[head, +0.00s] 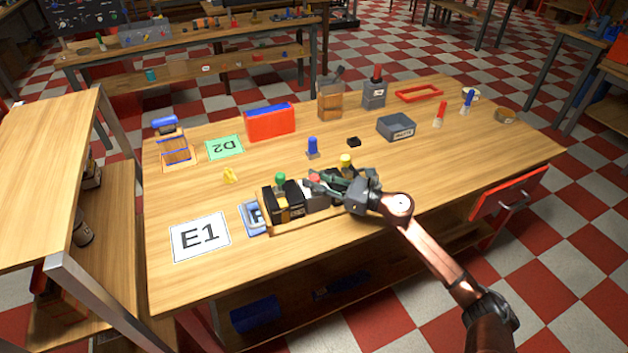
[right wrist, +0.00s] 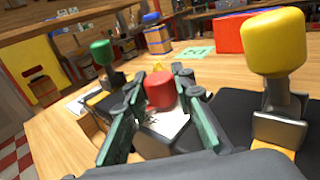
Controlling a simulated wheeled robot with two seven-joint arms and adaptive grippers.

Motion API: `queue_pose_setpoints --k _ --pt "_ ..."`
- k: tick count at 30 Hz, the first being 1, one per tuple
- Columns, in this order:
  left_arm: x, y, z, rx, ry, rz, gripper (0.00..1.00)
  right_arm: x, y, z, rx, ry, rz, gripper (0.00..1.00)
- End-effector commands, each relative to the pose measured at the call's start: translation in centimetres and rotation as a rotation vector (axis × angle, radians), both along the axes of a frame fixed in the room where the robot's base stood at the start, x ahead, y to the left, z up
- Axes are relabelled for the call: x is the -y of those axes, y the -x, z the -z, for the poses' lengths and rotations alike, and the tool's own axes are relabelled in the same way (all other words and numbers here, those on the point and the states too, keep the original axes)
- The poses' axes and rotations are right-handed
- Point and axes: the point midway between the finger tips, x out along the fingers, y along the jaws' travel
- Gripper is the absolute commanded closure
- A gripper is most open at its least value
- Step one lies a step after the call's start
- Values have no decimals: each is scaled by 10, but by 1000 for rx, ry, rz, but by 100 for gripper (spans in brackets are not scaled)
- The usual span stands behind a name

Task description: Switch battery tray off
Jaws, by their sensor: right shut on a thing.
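The battery tray (head: 285,229) is a wooden tray near the table's front edge. It holds dark and white blocks topped by a green knob (head: 280,178), a red knob (head: 314,177) and a yellow knob (head: 346,160). My right gripper (head: 317,183) reaches over the tray from the right. In the right wrist view its fingers stand on either side of the red knob (right wrist: 160,91), above a white block (right wrist: 165,125), and it is shut on that knob. The green knob (right wrist: 101,53) and yellow knob (right wrist: 273,42) stand to either side. My left gripper does not show.
An E1 card (head: 200,238) lies left of the tray and a green D2 card (head: 224,147) behind it. A blue-topped switch (head: 312,148), a red bin (head: 270,122) and a grey bin (head: 396,128) stand further back.

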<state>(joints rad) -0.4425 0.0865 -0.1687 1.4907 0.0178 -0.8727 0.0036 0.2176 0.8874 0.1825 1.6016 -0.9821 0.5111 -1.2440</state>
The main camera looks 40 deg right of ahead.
Motion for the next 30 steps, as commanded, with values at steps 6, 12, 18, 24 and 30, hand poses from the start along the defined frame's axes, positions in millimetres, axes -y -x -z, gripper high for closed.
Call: queue_pose_setpoints --k 6,12,18,24,30 --pt "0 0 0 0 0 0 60 1 0 0 1 0 3 70" --pt "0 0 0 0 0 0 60 1 0 0 1 0 2 59" --pt "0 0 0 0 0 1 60 1 0 0 0 0 2 59" --pt "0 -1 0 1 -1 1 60 8 14 1 -1 0 3 59" --pt "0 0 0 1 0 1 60 26 50 2 -2 0 4 59"
